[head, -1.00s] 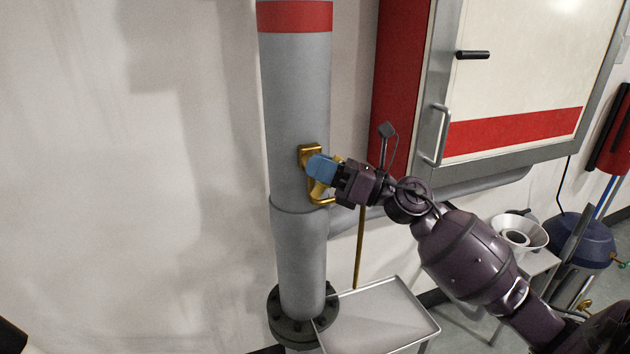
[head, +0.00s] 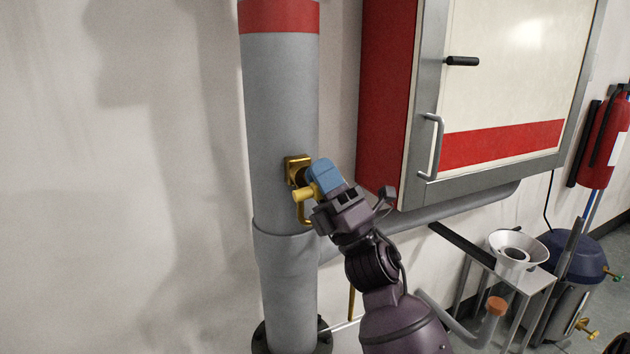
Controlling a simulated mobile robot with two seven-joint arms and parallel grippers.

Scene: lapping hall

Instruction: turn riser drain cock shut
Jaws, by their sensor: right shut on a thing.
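The riser drain cock (head: 296,169) is a brass fitting on the front right side of the grey riser pipe (head: 281,105). A yellow cylindrical piece and a thin bent brass part show just below it. My right gripper (head: 322,187) is shut at the cock, coming from the lower right. A blue piece shows at its jaws, tilted up to the left. The jaws hide much of the cock, so its exact turn angle cannot be told. My left gripper is out of view.
A red and cream cabinet (head: 510,85) with a grey handle hangs close on the right. A side pipe (head: 440,212) runs below it. A small stand with a white bowl (head: 519,242), a blue-topped vessel (head: 573,256) and a fire extinguisher (head: 606,140) are farther right.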

